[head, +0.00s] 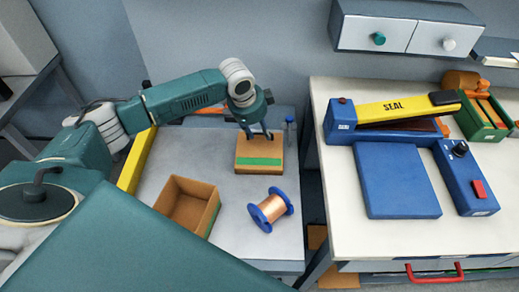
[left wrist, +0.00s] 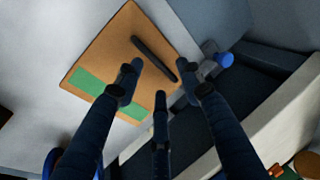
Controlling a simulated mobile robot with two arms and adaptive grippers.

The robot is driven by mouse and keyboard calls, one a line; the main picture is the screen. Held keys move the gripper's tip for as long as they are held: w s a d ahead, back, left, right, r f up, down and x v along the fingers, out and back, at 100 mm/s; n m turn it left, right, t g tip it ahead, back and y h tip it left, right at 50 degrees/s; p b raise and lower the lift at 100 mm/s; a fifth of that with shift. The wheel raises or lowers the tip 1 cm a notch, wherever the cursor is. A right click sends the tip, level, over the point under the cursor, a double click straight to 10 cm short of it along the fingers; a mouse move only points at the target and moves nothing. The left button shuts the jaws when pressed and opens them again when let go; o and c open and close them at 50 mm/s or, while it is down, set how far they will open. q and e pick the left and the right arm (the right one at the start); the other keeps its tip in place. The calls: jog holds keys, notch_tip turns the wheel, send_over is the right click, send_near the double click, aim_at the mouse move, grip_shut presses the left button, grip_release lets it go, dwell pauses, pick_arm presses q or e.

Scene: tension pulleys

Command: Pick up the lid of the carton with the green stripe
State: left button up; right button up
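The brown lid (head: 258,147) with a green stripe lies on the grey table, right of the open brown carton (head: 176,213), which shows green on its side. In the left wrist view the lid (left wrist: 112,50) has a dark bar-shaped handle (left wrist: 152,57). My left gripper (head: 258,134) is over the back part of the lid. In the left wrist view its fingers (left wrist: 158,82) are spread on either side of the handle's near end, with nothing visibly gripped. Whether they touch the lid is unclear. My right gripper is not in view.
A spool of copper wire (head: 271,208) lies in front of the lid. A small blue-capped bottle (head: 290,131) stands just right of it. A yellow strip (head: 137,160) edges the table's left. The white bench (head: 345,225) at the right holds a blue and yellow sealer (head: 390,112).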

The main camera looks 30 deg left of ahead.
pick_arm(q)
jog(key=shift+x, duration=1.35)
grip_shut()
